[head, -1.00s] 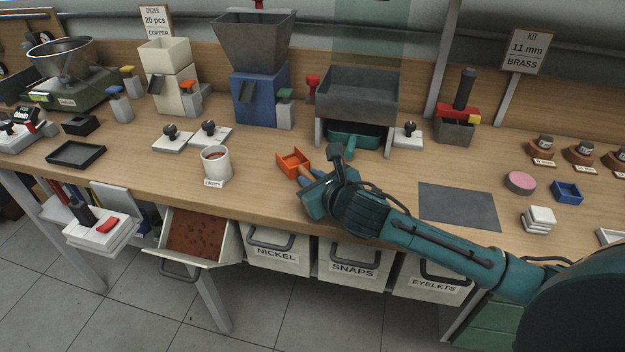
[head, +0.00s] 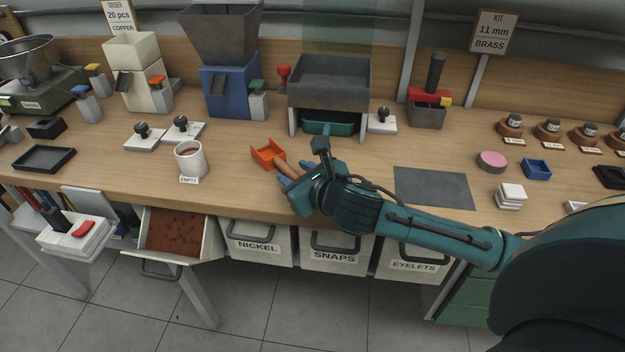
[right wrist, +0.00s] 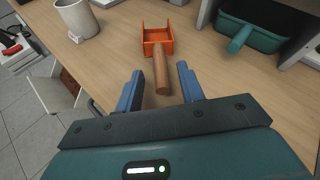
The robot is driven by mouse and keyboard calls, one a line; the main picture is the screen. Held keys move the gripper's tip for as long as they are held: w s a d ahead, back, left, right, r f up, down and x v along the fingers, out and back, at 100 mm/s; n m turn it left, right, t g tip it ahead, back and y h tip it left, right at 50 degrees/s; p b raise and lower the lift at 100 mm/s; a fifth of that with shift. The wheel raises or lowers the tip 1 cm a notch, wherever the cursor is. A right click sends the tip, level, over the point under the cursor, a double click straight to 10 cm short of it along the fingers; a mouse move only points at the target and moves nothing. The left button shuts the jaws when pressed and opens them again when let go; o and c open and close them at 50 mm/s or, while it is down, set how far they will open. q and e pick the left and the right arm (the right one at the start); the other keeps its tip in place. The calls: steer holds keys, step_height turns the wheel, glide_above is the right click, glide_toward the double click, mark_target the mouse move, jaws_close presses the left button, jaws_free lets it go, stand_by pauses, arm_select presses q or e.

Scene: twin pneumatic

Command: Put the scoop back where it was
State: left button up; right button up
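The scoop is an orange open tray (head: 268,153) with a wooden handle, lying on the bench top right of the white cup. In the right wrist view the scoop (right wrist: 158,40) lies ahead, its handle (right wrist: 162,75) pointing back towards me. My right gripper (head: 295,175) is at the handle end. In the right wrist view its blue fingers (right wrist: 160,86) are open, one on each side of the handle end, with gaps visible on both sides. My left gripper is not in view.
A white cup (head: 190,160) labelled EMPTY stands left of the scoop. A grey hopper on legs (head: 329,82) with a teal tray (head: 330,128) stands behind. A grey mat (head: 433,187) lies to the right. An open drawer (head: 180,232) with copper-coloured contents juts out below the bench.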

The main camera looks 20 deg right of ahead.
steer(key=v, duration=0.8)
steer(key=shift+s, duration=0.2)
